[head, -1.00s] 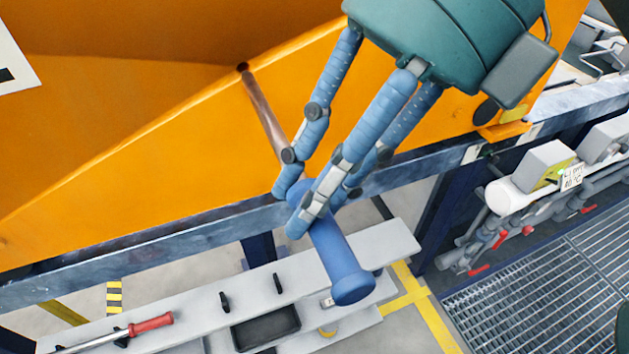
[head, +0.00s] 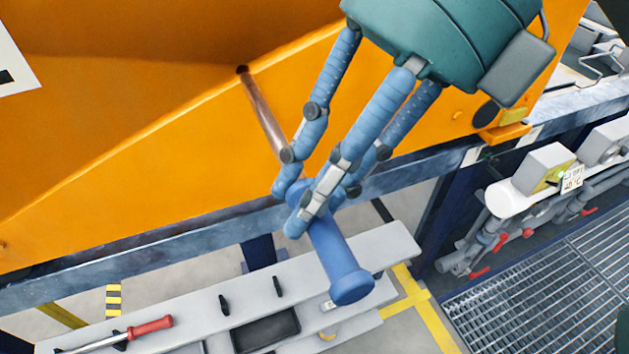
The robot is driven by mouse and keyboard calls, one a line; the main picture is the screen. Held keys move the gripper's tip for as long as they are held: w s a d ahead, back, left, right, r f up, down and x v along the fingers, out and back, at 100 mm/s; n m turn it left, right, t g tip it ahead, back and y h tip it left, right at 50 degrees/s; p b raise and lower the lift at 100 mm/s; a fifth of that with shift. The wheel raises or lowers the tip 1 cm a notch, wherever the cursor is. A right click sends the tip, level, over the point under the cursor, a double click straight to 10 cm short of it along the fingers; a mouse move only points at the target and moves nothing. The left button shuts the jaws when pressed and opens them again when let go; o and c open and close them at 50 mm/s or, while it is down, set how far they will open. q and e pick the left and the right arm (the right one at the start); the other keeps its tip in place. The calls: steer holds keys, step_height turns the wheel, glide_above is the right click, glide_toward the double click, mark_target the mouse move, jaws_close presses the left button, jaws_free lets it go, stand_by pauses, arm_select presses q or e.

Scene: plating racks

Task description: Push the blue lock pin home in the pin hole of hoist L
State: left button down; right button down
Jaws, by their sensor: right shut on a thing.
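The blue lock pin has a blue handle (head: 342,265) with a round flanged end and a bare metal shaft (head: 262,110). My right gripper (head: 303,205) is shut around the upper part of the handle. The pin slants from lower right to upper left, and the shaft's far end meets a dark pin hole (head: 242,69) in the orange body of the hoist (head: 130,110). I cannot tell how deep the tip sits. Much of the shaft shows outside the hole. The fingers hide part of the handle. My left gripper is not in view.
A grey rail (head: 140,250) runs under the orange body. Below it a pale shelf (head: 375,257) holds a red-handled tool (head: 150,328) and a dark tray (head: 265,332). Pipes with red valve handles (head: 500,241) and a floor grating (head: 560,285) lie at the right.

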mark_target(256, 99)
steer(key=shift+w+a+r+p, duration=0.1)
steer(key=shift+w+a+p, duration=0.3)
steer(key=shift+w, duration=1)
steer(key=shift+w+a+f+p, duration=0.1)
steer(key=shift+w+a+p, duration=0.35)
steer(key=shift+w, duration=0.9)
steer(key=shift+w+a+r+p, duration=0.1)
steer(key=shift+w+a+p, duration=0.3)
steer(key=shift+w, duration=1)
steer(key=shift+w+a+p, duration=0.4)
steer(key=shift+w+p, duration=0.1)
steer(key=shift+w, duration=0.65)
steer(key=shift+w+a+p, duration=0.45)
steer(key=shift+w+p, duration=0.05)
steer(key=shift+w, duration=0.65)
steer(key=shift+w+a+p, duration=0.4)
steer(key=shift+w+p, duration=0.1)
steer(key=shift+w, duration=0.65)
steer(key=shift+r, duration=0.1)
steer(key=c, duration=1.3)
jaws_free()
steer(key=shift+c, duration=0.2)
steer(key=shift+o, duration=0.2)
steer(key=shift+d, duration=0.1)
steer(key=shift+w+d+r, duration=0.1)
steer(key=shift+r, duration=0.2)
steer(key=v, duration=1.1)
